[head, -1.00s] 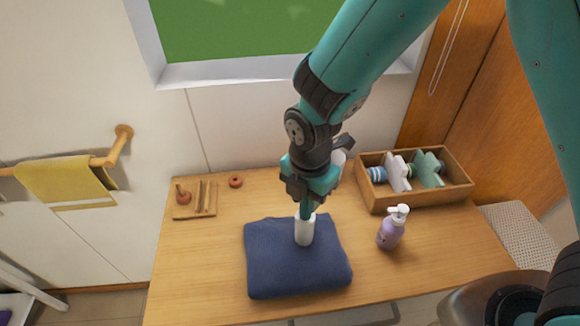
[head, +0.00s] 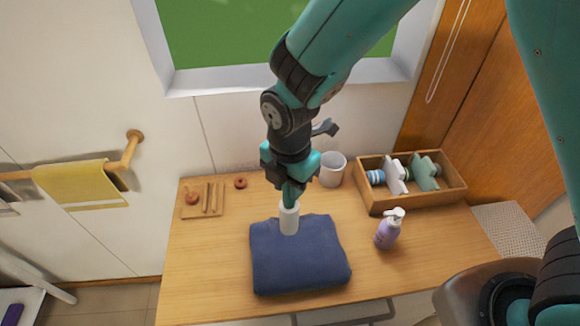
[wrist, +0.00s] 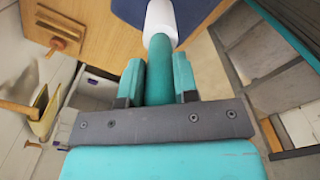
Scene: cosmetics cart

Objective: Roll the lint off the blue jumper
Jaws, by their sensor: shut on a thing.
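The folded blue jumper (head: 300,265) lies on the wooden table; part of it also shows in the wrist view (wrist: 192,12). The lint roller has a white head (head: 289,219) and a teal handle (wrist: 158,70). My gripper (head: 291,188) is shut on the handle, with a finger on each side of it. No lint can be made out at this size.
A lilac pump bottle (head: 388,229) stands right of the jumper. A wooden box (head: 418,198) with several items is at the back right, a white cup (head: 332,169) behind. A small wooden tray (head: 203,200) and a brown ring (head: 240,183) are at the back left.

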